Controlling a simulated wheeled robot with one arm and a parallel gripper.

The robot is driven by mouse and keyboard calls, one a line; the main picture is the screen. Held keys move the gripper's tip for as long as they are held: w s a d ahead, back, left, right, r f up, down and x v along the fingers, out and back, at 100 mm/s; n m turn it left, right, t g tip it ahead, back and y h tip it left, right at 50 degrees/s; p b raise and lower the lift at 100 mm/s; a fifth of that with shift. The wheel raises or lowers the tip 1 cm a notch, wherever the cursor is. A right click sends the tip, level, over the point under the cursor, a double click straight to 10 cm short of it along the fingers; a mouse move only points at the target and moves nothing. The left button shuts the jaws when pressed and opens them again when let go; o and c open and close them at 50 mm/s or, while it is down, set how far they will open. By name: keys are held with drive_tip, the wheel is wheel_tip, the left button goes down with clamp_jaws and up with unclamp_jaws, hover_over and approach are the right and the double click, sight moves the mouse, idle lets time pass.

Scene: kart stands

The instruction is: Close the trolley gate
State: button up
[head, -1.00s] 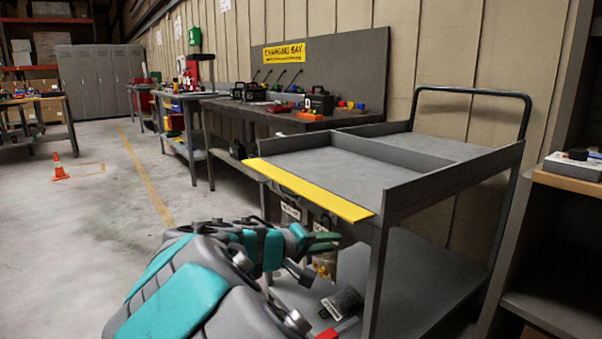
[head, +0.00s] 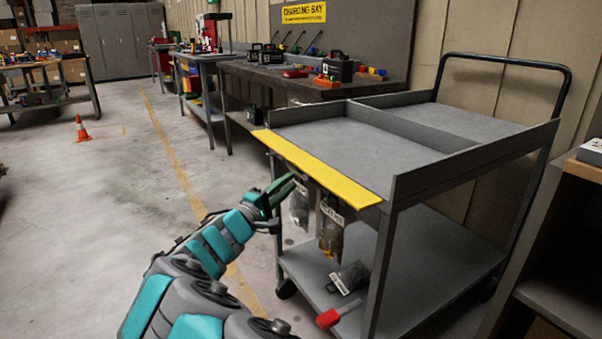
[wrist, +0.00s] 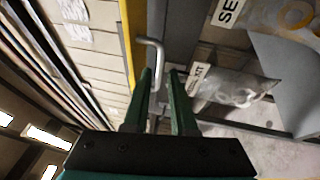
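The trolley (head: 425,170) is grey, with a divided top tray and a black push handle. Its yellow gate (head: 315,168) is a flat strip along the front edge of the top, folded outward and about level. In the wrist view the gate's yellow edge (wrist: 127,30) runs down beside a bent metal handle (wrist: 150,42). My gripper (head: 287,187) is just below and in front of the gate. In the wrist view my gripper (wrist: 163,82) has its two green fingers apart, with the handle showing in the gap. I cannot tell whether they touch it.
Labelled bags (head: 331,226) hang below the gate. Another bag (head: 348,277) and a red-ended item (head: 328,318) are on the lower shelf. A workbench (head: 310,82) stands behind, and a shelf unit (head: 570,240) at right. The floor at left is open, with a cone (head: 82,128).

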sight(299, 174)
drive_tip(key=shift+x, duration=2.65)
clamp_jaws()
